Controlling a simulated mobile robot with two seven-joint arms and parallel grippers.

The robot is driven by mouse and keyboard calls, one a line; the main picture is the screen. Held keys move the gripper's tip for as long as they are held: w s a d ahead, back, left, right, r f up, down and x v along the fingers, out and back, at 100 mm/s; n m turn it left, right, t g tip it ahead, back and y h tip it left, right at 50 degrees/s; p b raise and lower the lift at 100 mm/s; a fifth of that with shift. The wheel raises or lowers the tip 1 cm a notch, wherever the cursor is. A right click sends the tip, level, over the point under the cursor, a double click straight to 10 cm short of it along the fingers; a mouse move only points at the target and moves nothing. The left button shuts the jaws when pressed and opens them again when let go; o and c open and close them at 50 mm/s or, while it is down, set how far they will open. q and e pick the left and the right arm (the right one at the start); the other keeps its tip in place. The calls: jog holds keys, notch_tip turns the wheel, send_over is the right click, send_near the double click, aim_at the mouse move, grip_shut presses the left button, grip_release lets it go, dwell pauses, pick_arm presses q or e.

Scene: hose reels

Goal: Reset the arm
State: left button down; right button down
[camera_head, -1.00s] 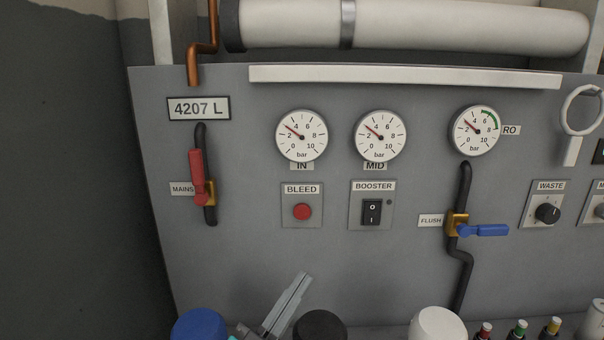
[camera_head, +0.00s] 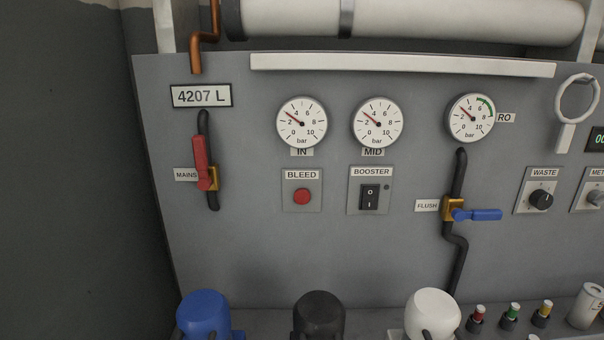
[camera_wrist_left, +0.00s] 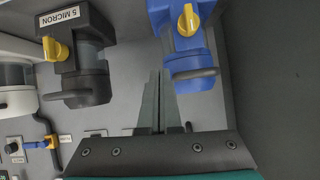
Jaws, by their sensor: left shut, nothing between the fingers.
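My left gripper (camera_wrist_left: 160,78) is shut and empty in the left wrist view. Its two grey fingers lie side by side, between the black filter housing (camera_wrist_left: 86,82) and the blue filter housing (camera_wrist_left: 188,62), nearer the blue one. I cannot tell whether it touches the blue housing. No gripper shows in the head view now, and my right gripper is in neither view.
The grey panel carries a red-handled mains valve (camera_head: 201,162), a blue-handled flush valve (camera_head: 476,214), gauges, a bleed button (camera_head: 302,196) and a booster switch (camera_head: 370,196). Blue (camera_head: 204,314), black (camera_head: 318,314) and white (camera_head: 432,312) housings stand along the bottom.

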pick_arm(q)
jog(key=s+a+f+m+g, duration=0.1)
jog(key=s+f+g, duration=0.25)
jog(key=s, duration=0.45)
jog(key=s+f+g, duration=0.3)
jog(key=s+g, duration=0.2)
jog(key=s, duration=0.4)
notch_tip(320, 180, down, 22)
jog(key=s+g, duration=0.1)
jog(key=s, duration=0.1)
jog(key=s+a+f+g+b, duration=0.1)
jog(key=s+a+f, duration=0.1)
jog(key=s+f, duration=1.2)
jog(key=shift+s+a+f+m, duration=0.15)
jog(key=shift+s+a+m, duration=0.2)
jog(key=shift+s, duration=0.15)
